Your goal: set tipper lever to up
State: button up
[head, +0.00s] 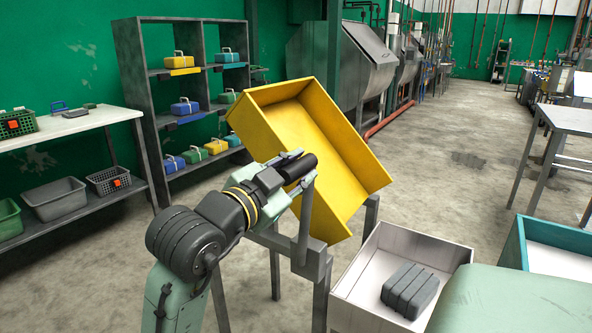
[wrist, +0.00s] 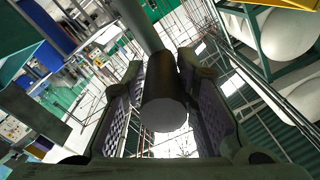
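The tipper's yellow tray (head: 318,140) is tilted steeply on a grey metal stand (head: 275,275), its open side facing right and toward me. The tipper lever is a grey bar (head: 305,215) standing roughly upright at the stand's front, with a black cylindrical handle (head: 300,167) at its top. My gripper (head: 285,168) is at this handle. In the wrist view, the black handle (wrist: 166,105) lies between my two finger pads, which appear closed against its sides. The far side of the contact is hidden.
A white bin (head: 410,245) holding a grey ribbed block (head: 410,290) stands right of the tipper. A teal bin (head: 552,245) is farther right. A grey shelf (head: 160,110) with coloured cases stands behind at left. Open floor (head: 450,180) lies beyond.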

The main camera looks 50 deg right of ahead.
jog(key=o, duration=0.4)
jog(key=shift+s+d, duration=0.1)
jog(key=shift+s, duration=0.2)
jog(key=shift+w, duration=0.15)
jog(key=a, duration=0.8)
jog(key=s+a, duration=0.1)
jog(key=a, duration=0.3)
